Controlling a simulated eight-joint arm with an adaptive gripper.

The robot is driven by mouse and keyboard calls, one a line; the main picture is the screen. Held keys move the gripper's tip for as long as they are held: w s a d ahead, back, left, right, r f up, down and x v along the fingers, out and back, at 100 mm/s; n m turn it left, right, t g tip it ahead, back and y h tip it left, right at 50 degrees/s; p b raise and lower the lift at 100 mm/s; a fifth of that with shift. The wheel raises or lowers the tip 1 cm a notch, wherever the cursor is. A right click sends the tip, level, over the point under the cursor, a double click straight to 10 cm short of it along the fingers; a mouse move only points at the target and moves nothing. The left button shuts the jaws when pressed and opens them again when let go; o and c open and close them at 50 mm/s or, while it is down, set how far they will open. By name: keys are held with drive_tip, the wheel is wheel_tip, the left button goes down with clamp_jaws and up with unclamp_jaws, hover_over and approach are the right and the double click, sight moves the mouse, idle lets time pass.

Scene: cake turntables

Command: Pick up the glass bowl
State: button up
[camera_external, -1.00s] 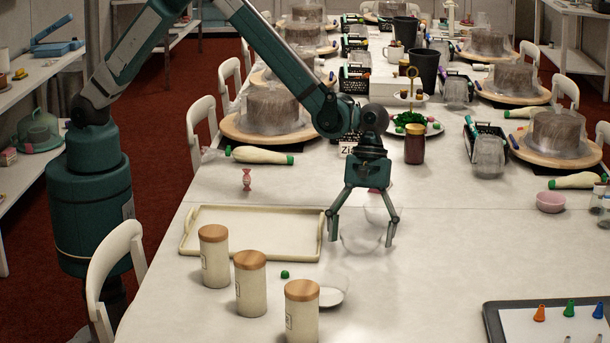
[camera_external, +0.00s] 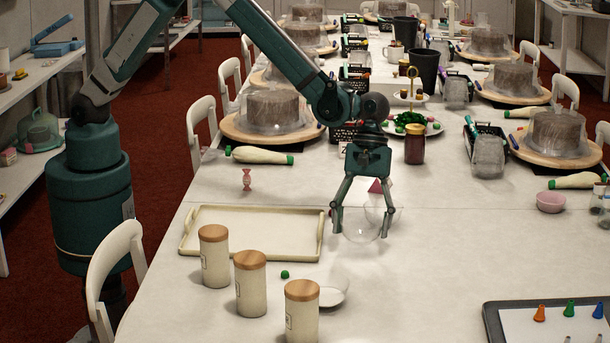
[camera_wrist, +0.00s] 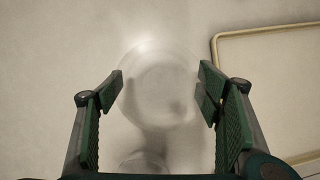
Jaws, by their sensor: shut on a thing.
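The clear glass bowl (camera_external: 362,229) is between the two fingers of my gripper (camera_external: 362,224), over the white table to the right of the cream tray. My fingers are closed on the bowl from its two sides. In the wrist view the bowl (camera_wrist: 160,92) is a faint round outline between the green finger pads of my gripper (camera_wrist: 162,78). The bowl is see-through, so its exact contact with the fingers and its gap to the table are hard to tell.
The cream tray (camera_external: 190,246) lies to the left. Three wooden-lidded canisters (camera_external: 251,289) and a small white dish with clear glass (camera_external: 331,297) stand nearer the front. A dark jar (camera_external: 414,146) stands behind.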

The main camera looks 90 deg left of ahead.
wheel_tip(320, 180, up, 7)
drive_tip(key=p, duration=0.1)
idle(0.3)
drive_tip(key=shift+s, duration=0.15)
idle(0.5)
drive_tip(key=s+a+n+t, duration=0.1)
drive_tip(key=s+a+n, duration=0.1)
drive_tip(key=s, duration=2.8)
drive_tip(key=shift+s+a+r, duration=0.25)
drive_tip(key=shift+s+r, duration=0.1)
drive_tip(key=shift+r, duration=0.05)
drive_tip(key=shift+f+b, duration=0.15)
drive_tip(key=shift+b, duration=0.15)
drive_tip(key=shift+f+b, duration=0.75)
drive_tip(key=shift+f, duration=2)
drive_tip(key=shift+f, duration=0.1)
